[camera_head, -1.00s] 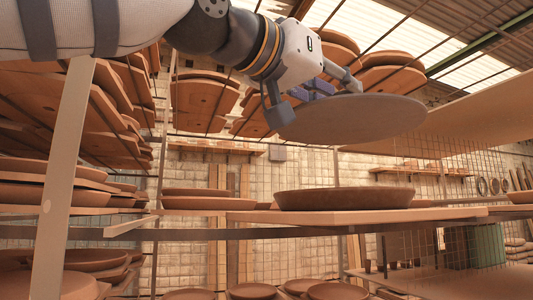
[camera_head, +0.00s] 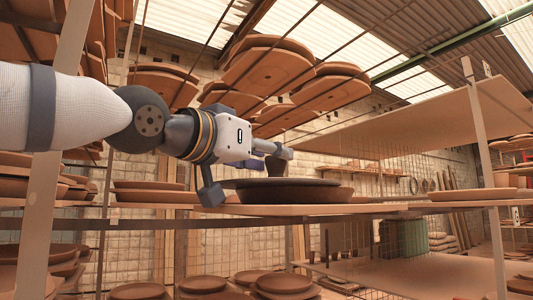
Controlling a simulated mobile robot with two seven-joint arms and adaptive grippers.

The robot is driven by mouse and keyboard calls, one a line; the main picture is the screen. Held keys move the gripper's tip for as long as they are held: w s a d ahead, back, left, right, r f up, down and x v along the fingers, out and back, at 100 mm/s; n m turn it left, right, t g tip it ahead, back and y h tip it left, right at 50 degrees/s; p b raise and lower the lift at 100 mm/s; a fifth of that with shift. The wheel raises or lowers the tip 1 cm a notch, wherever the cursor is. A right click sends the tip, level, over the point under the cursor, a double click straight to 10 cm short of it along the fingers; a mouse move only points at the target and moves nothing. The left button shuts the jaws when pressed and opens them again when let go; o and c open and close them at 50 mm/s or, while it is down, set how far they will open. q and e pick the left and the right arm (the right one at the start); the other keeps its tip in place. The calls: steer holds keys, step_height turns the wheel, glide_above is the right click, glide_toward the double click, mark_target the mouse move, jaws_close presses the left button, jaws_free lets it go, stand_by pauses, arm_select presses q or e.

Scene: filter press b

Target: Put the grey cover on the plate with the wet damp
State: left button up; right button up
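The grey cover (camera_head: 310,182) is a thin, flat, dark disc. It lies level over the brown round plate (camera_head: 320,196) on the middle shelf, set slightly left of it in the picture. I cannot tell whether they touch all round. The plate's inside is hidden, so the damp does not show. My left gripper (camera_head: 243,178) is at the cover's left side with its fingers spread wide. One finger is in front of the cover's left edge and the other is above its far part. My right gripper is not in view.
The wooden shelf board (camera_head: 390,208) has free room right of the plate. Other plates (camera_head: 155,192) stand to the left, with several below. A slanting board (camera_head: 410,125) hangs above on the right. Rack posts (camera_head: 487,180) stand at both sides.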

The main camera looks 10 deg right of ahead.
arm_select(q)
steer(key=shift+s+r, duration=0.2)
steer(key=shift+s, duration=0.15)
steer(key=v, duration=1.2)
steer(key=shift+f, duration=0.1)
